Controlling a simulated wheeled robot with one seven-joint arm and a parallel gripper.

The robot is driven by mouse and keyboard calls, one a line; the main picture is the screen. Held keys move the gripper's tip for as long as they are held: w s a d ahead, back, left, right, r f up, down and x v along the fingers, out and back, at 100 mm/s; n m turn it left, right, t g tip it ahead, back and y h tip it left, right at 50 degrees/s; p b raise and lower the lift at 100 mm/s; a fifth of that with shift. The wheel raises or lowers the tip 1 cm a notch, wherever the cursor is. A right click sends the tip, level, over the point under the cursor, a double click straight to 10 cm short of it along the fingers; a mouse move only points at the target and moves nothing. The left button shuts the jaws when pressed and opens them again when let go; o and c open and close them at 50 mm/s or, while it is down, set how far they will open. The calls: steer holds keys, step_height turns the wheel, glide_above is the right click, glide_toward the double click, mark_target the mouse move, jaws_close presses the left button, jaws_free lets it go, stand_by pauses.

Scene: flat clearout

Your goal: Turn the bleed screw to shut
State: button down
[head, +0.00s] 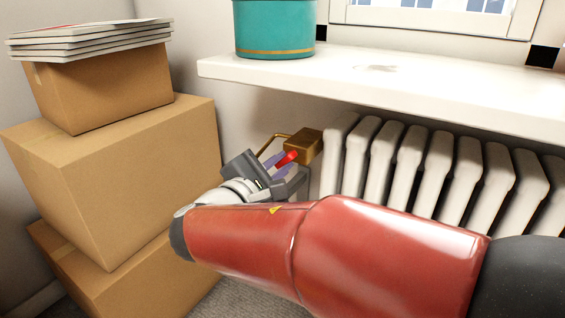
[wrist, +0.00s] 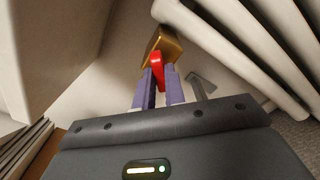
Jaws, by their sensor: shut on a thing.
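The bleed screw's red handle (head: 287,158) sticks out from a brass block (head: 304,146) at the left end of the radiator. My gripper (head: 275,165) reaches it from the lower left and its fingers are shut on the red handle. In the wrist view the red handle (wrist: 157,71) stands between the two purple fingertips (wrist: 159,82), in front of the brass block (wrist: 166,46). The part of the handle between the fingers is partly hidden. I cannot tell from the frames how far the screw is turned.
A white radiator (head: 410,160) stands under a white sill (head: 380,84) holding a teal round box (head: 275,28). Stacked cardboard boxes (head: 105,165) stand close on the left, with magazines (head: 90,40) on top.

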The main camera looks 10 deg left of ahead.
steer(key=m, duration=0.4)
steer(key=shift+m, duration=0.3)
steer(key=m, duration=0.4)
steer(key=c, duration=1.3)
jaws_free()
steer(key=shift+v, duration=3.5)
